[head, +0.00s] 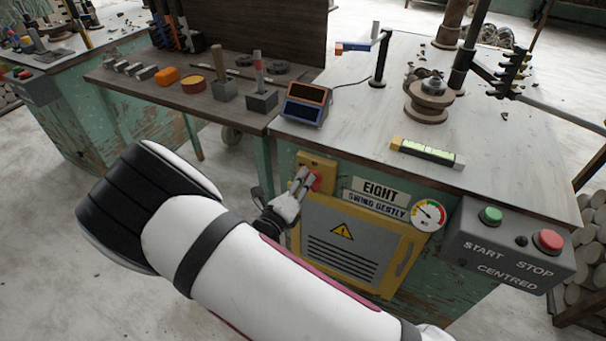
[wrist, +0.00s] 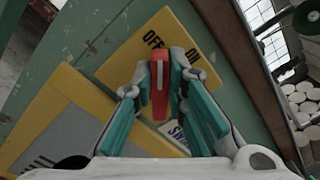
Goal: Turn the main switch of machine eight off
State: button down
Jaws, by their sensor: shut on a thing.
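Machine eight is the green cabinet under the label EIGHT (head: 379,190). Its main switch has a red handle (wrist: 159,92) on a yellow plate (head: 318,160) marked OFF and ON. My gripper (wrist: 161,80) is shut on the red handle, one finger on each side of it. In the wrist view the handle's white mark points up the picture, near the OFF word (wrist: 153,37), with the ON word (wrist: 193,56) to its right. In the head view my gripper (head: 305,180) hides most of the switch.
Below the switch is a yellow-framed grey vent panel (head: 345,240). To the right are a round gauge (head: 428,215) and a grey box with a green START button (head: 490,215) and a red STOP button (head: 547,241). The worktop above holds a green-and-yellow level (head: 427,152).

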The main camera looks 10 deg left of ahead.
jog(key=shift+w+a+f+n+p, duration=0.1)
jog(key=shift+f+n+p, duration=0.2)
jog(key=shift+n, duration=1.05)
jog(key=shift+s+a+f+n+p, duration=0.15)
jog(key=shift+n+p, duration=0.3)
jog(key=shift+n, duration=0.85)
jog(key=shift+w+a+f+n+p, duration=0.15)
jog(key=shift+f+n+p, duration=0.15)
jog(key=shift+n, duration=1.05)
jog(key=shift+d, duration=0.1)
jog(key=c, duration=1.6)
grip_release()
jog(key=v, duration=1.2)
